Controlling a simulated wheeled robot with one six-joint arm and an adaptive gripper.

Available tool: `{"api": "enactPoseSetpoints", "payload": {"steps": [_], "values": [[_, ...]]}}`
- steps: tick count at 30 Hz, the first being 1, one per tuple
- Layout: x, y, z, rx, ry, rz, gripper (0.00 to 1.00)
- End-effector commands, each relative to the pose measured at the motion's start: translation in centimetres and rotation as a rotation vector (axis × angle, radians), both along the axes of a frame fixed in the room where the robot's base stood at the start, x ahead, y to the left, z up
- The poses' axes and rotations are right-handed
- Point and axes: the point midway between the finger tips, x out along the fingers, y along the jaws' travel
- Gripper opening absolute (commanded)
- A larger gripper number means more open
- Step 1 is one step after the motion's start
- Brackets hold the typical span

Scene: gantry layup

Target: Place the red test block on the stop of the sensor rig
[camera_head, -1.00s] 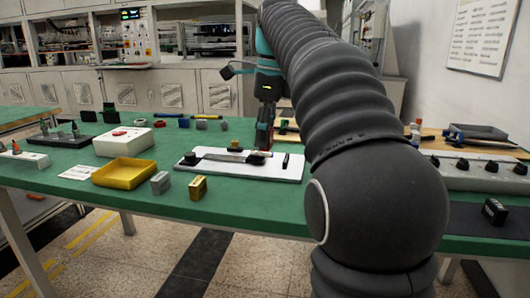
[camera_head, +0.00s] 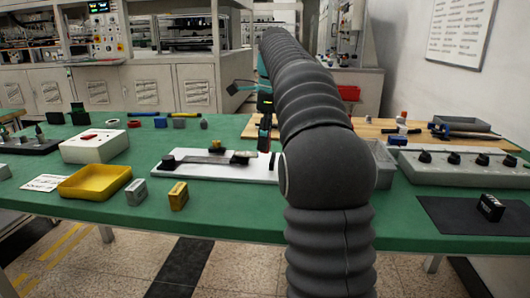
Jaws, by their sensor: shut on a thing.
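The sensor rig is a white base plate (camera_head: 215,175) on the green table, with a grey rail along it. A dark block (camera_head: 168,162) stands at its left end and a thin black upright piece (camera_head: 273,161) near its right end. I cannot tell for sure which part is the stop. My gripper (camera_head: 264,148) points down over the right part of the rig, shut on a small dark, reddish piece that I take to be the red test block. The jaws hide most of it. I cannot tell whether it touches the rig.
A white box (camera_head: 95,147) stands further back. A grey knob panel (camera_head: 455,172) and a black mat (camera_head: 470,220) are at the right. My arm hides the table's middle right.

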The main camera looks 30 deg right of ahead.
Motion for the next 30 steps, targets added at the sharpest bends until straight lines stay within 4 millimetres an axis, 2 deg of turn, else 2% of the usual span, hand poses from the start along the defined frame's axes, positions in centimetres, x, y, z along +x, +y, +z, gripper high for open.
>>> {"api": "enactPoseSetpoints", "payload": {"steps": [2, 10, 19, 20, 22, 23, 30], "values": [[0.1, -0.2, -0.2, 0.000, -0.001, -0.001, 0.00], [0.0, -0.2, -3.6, 0.000, 0.000, -0.001, 0.00], [0.1, -0.2, -4.1, 0.000, -0.001, -0.001, 0.00], [0.1, -0.2, -4.2, 0.000, 0.000, -0.001, 0.56], [0.1, -0.2, -4.2, 0.000, 0.000, -0.001, 0.74], [0.1, -0.2, -4.2, 0.000, 0.000, -0.001, 0.77], [0.1, -0.2, -4.2, 0.000, 0.000, -0.001, 0.77]]}}
